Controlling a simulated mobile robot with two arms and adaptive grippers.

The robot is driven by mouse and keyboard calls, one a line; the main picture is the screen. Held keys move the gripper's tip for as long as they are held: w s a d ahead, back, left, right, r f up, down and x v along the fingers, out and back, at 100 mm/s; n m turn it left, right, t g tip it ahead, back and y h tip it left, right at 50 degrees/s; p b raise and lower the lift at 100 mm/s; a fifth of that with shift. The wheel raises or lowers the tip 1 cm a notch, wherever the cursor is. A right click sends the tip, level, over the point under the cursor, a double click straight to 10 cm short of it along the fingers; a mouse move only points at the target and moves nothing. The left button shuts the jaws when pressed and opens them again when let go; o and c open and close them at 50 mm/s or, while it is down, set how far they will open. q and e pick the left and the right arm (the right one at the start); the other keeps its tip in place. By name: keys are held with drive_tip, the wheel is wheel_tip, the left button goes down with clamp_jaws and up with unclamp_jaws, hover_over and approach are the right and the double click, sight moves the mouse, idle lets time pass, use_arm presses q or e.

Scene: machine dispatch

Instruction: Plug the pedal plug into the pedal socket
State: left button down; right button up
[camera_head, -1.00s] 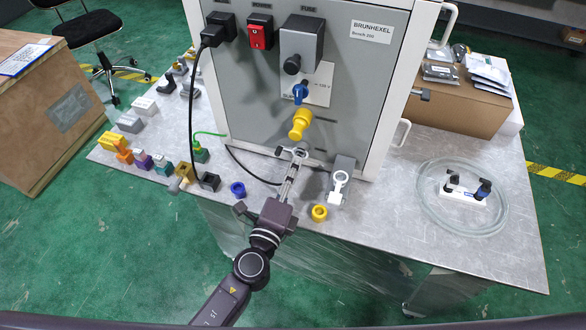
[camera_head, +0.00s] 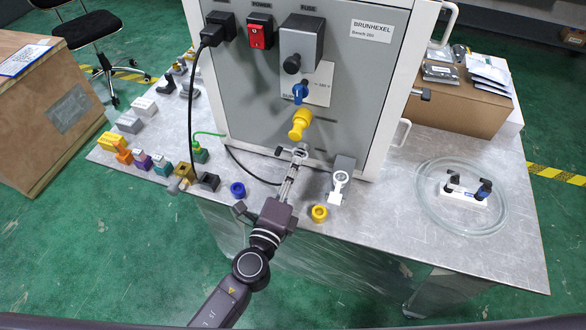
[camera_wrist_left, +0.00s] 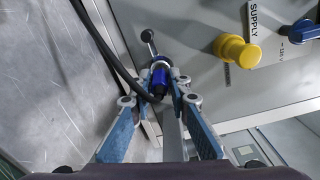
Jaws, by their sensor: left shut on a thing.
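My left gripper (camera_head: 296,152) is at the lower front of the grey cabinet (camera_head: 345,105), just below the yellow connector (camera_head: 300,124). In the left wrist view, the gripper (camera_wrist_left: 165,82) is shut on a blue plug (camera_wrist_left: 160,78) with a black cable (camera_wrist_left: 106,46) at its near end. A thin metal piece with a round dark end (camera_wrist_left: 148,36) shows beyond the plug, close to the panel. I cannot tell whether this is the plug's tip or the socket, or whether the plug is seated. In the head view the fingers mostly hide the plug. My right gripper is not in view.
A white and grey stand (camera_head: 340,182) is close right of the gripper. A yellow ring (camera_head: 319,213) and a blue ring (camera_head: 238,189) lie near the table's front edge. Several coloured connectors are at left.

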use_arm(q)
drive_tip(key=shift+x, duration=0.85)
drive_tip(key=c, duration=1.7)
unclamp_jaws()
drive_tip(key=shift+c, duration=0.2)
drive_tip(key=shift+s+a+f, duration=0.1)
drive_tip(key=shift+s, duration=0.3)
drive_tip(key=shift+b+v, duration=0.4)
drive_tip(key=shift+v, duration=0.9)
